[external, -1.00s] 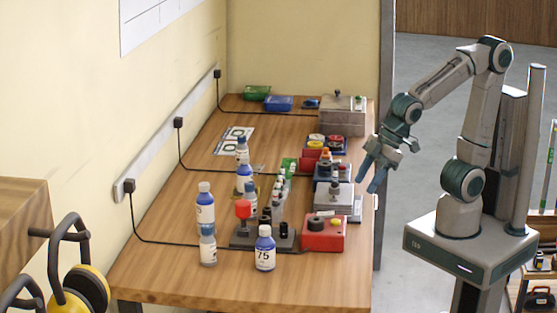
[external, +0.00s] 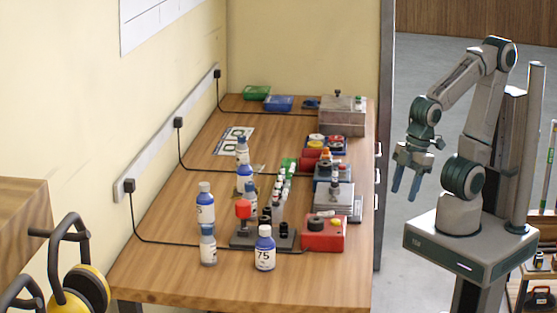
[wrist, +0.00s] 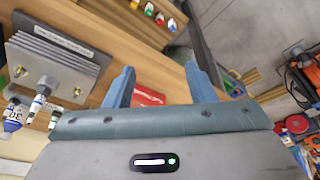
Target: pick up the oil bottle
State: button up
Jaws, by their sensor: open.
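Several white bottles with blue labels and caps stand on the wooden bench; I cannot tell which one is the oil bottle. One marked 75 (external: 265,250) stands near the front, with a paler-capped bottle (external: 208,246) to its left and a taller one (external: 205,208) behind that. Another bottle (external: 242,150) stands farther back. My gripper (external: 405,188) is open and empty, fingers pointing down, to the right of the bench and away from the bottles. In the wrist view its blue fingers (wrist: 163,85) are spread apart.
The bench (external: 190,285) has free wood at its front left. A red box (external: 323,236) and a dark rack with a red knob (external: 243,210) stand beside the bottles. Yellow-black ear defenders (external: 88,287) hang at left.

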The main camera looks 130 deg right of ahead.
jog(key=w+d+r+m+t+h+p, duration=0.1)
jog(key=w+d+r+p, duration=0.2)
jog(key=w+d, duration=0.35)
jog(key=w+d+r+m+t+h+p, duration=0.1)
jog(key=w+d+r+m+h+p, duration=0.1)
jog(key=w+d+p, duration=0.35)
jog(key=m+t+p, duration=0.2)
jog(key=t+p, duration=0.1)
send_near(251, 183)
jog(key=shift+h, duration=0.4)
jog(key=shift+a+x, duration=0.2)
jog(key=shift+x, duration=2.2)
jog(key=shift+a+x, duration=0.2)
jog(key=shift+x, duration=2.95)
grip_shut()
